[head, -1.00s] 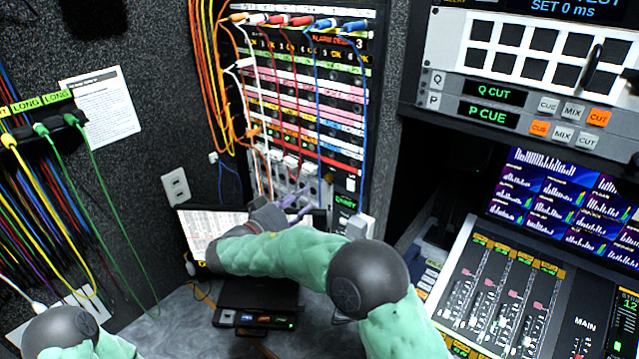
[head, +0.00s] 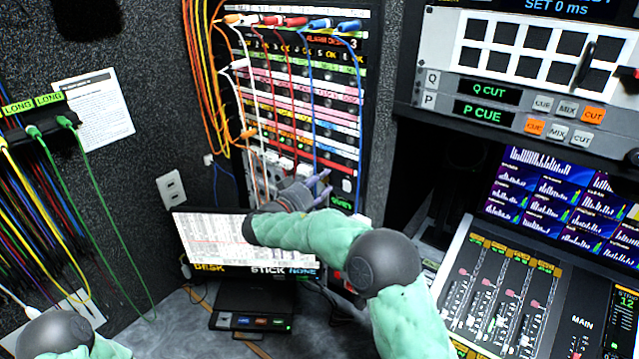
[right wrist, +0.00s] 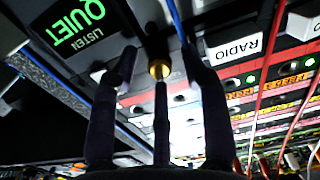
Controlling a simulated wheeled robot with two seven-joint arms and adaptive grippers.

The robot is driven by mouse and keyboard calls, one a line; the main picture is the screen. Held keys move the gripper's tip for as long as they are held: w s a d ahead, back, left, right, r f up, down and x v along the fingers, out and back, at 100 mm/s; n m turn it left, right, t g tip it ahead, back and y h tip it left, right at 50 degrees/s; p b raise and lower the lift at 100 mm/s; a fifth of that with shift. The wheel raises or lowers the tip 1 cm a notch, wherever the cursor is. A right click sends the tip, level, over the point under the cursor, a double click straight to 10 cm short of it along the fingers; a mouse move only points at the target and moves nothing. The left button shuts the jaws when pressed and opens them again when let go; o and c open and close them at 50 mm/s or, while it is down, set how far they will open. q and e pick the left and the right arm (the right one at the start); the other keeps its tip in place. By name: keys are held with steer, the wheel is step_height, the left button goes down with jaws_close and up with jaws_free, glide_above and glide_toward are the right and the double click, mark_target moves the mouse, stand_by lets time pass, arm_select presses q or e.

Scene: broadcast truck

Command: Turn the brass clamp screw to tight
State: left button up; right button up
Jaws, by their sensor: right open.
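In the head view my right gripper (head: 323,184) reaches the lower right of the patch rack, by the small green display (head: 341,202). The screw cannot be made out there. My left gripper is out of view.
Blue, red and white patch cables hang down the rack (head: 372,110), and a blue one (right wrist: 174,20) runs close by the screw. A lit screen (head: 215,238) and a dark device (head: 250,300) stand below. A mixing desk (head: 500,300) is at right.

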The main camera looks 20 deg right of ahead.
jaws_close()
stand_by(0.3)
